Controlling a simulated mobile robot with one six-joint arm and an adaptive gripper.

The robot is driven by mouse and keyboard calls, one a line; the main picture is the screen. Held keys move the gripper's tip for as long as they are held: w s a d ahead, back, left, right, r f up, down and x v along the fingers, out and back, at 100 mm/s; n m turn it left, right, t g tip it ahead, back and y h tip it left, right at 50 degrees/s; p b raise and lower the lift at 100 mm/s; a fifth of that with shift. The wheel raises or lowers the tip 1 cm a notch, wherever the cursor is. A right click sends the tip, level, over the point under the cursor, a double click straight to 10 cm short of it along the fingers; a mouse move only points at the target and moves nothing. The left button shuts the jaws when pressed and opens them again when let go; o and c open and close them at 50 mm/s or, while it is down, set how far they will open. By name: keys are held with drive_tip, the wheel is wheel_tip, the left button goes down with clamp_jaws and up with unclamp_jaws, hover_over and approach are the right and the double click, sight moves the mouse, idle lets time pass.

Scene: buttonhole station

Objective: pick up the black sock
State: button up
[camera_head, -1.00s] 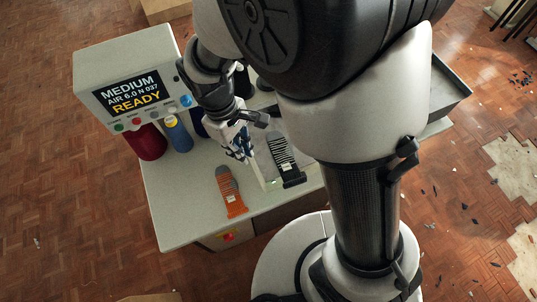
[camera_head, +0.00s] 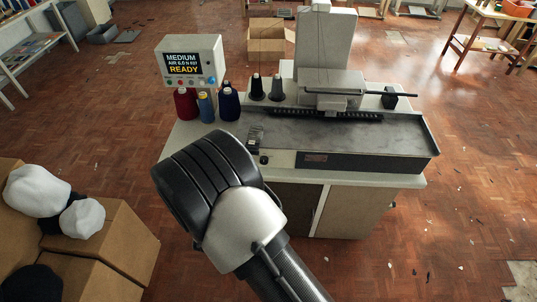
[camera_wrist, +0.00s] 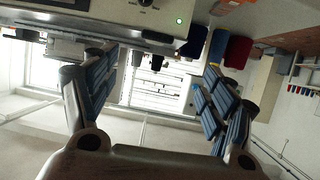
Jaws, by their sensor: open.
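The sock does not clearly show there. In the head view my gripper is hidden behind my arm.
A display box (camera_head: 190,62) and several thread spools (camera_head: 206,107) stand at the station's back left. The grey machine (camera_head: 326,60) rises behind the bed. Cartons with pale caps (camera_head: 38,190) stand at the left. An orange item (camera_wrist: 232,3) shows in the wrist view.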

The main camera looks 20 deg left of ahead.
drive_tip(key=shift+w+f, duration=0.15)
drive_tip(key=shift+w, duration=0.25)
drive_tip(key=b+x, duration=0.1)
drive_tip(key=x, duration=0.4)
drive_tip(key=b+x, duration=0.1)
drive_tip(key=x, duration=0.5)
drive_tip(key=b+x, duration=0.1)
drive_tip(key=x, duration=0.5)
drive_tip(key=shift+w+d+r, duration=0.15)
drive_tip(key=shift+d+r, duration=0.05)
drive_tip(key=shift+r, duration=0.2)
drive_tip(key=shift+c, duration=0.3)
drive_tip(key=c, duration=0.9)
drive_tip(key=shift+r, duration=0.1)
